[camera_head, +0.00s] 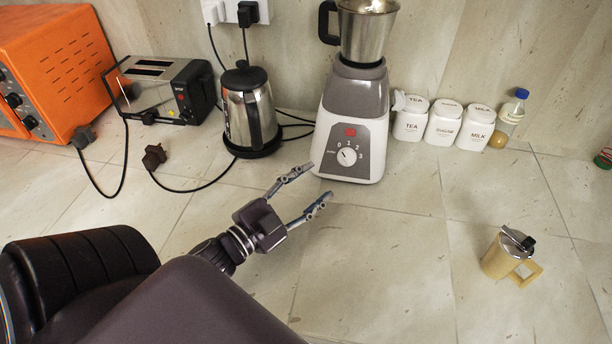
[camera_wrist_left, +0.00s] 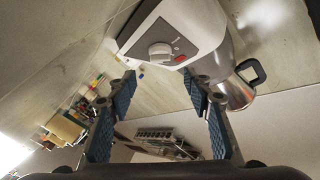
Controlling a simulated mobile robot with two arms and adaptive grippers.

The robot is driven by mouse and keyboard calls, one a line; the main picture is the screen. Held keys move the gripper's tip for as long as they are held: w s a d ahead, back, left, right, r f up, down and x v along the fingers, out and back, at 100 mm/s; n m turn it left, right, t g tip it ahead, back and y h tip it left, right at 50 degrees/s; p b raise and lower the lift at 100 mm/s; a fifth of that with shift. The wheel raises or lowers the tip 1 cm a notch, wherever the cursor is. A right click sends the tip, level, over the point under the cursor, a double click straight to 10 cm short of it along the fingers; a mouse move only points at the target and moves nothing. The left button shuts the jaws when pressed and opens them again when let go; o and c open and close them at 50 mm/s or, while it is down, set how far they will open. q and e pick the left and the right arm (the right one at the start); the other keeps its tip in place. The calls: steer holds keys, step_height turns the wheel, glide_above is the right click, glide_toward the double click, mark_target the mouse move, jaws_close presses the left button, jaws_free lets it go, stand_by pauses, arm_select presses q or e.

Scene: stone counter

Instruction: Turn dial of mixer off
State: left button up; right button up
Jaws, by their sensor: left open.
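The mixer (camera_head: 355,105) stands upright on the counter at the upper middle of the head view, with a grey and white base and a steel jar on top. Its round white dial (camera_head: 347,156) is on the front, with numbers around it and a red switch above. My left gripper (camera_head: 315,186) is open and empty, in front of the mixer and a little below the dial, apart from it. In the left wrist view the dial (camera_wrist_left: 160,53) shows beyond and between the open fingers, on the mixer's white base (camera_wrist_left: 190,30). My right gripper is not in view.
A steel kettle (camera_head: 248,108), a toaster (camera_head: 160,88) and an orange oven (camera_head: 50,60) stand to the left, with loose black cables. White canisters (camera_head: 444,124) and a bottle (camera_head: 514,106) stand right of the mixer. The counter between is clear.

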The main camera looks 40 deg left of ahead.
arm_select(q)
steer(key=shift+s+a, duration=0.1)
steer(key=shift+s, duration=0.75)
